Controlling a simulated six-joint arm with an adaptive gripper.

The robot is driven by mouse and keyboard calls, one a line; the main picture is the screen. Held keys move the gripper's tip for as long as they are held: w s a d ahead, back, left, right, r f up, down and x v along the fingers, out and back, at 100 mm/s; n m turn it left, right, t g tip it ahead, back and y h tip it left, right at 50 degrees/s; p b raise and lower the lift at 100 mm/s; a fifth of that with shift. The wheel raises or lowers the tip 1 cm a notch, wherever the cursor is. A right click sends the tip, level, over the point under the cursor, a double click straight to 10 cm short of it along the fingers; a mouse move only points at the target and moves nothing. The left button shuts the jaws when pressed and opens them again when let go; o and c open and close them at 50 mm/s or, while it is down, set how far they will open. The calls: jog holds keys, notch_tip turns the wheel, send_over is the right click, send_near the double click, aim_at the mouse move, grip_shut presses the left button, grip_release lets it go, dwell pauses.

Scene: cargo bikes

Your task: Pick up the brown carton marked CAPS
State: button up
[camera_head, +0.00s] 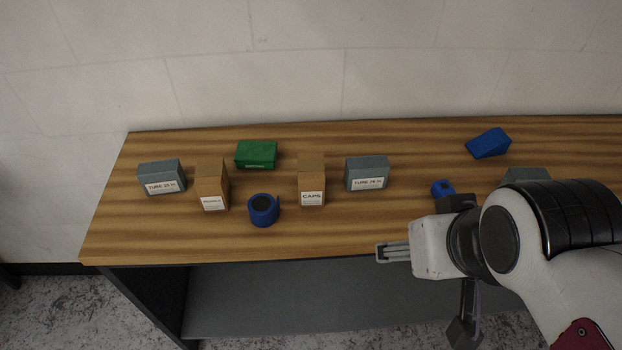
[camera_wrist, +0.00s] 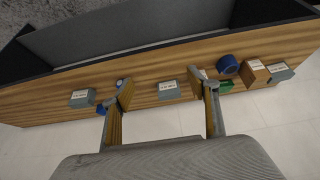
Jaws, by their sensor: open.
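The brown carton marked CAPS (camera_head: 311,182) stands upright on the wooden table in the head view, with its white label facing the front. In the wrist view, the carton seems mostly hidden behind the right finger. My gripper (camera_head: 425,292) is in front of the table's front edge, to the right of the carton and well apart from it. In the wrist view, its two fingers (camera_wrist: 166,84) are spread wide with nothing held between them.
A blue wedge (camera_head: 488,143) lies at the back right. The table (camera_head: 330,237) is bare in front of the CAPS carton.

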jog(key=w, duration=0.1)
jog(key=g, duration=0.1)
send_near(311, 173)
jog(key=x, duration=0.6)
jog(key=shift+s+d, duration=0.1)
jog(key=shift+d, duration=0.25)
jog(key=shift+w+a+f, duration=0.25)
jog(key=shift+a+f, duration=0.05)
jog(key=shift+a, duration=0.05)
jog(key=shift+x, duration=1.25)
jog(key=shift+f, duration=0.1)
jog(key=shift+w+x, duration=0.25)
jog(key=shift+x, duration=2.25)
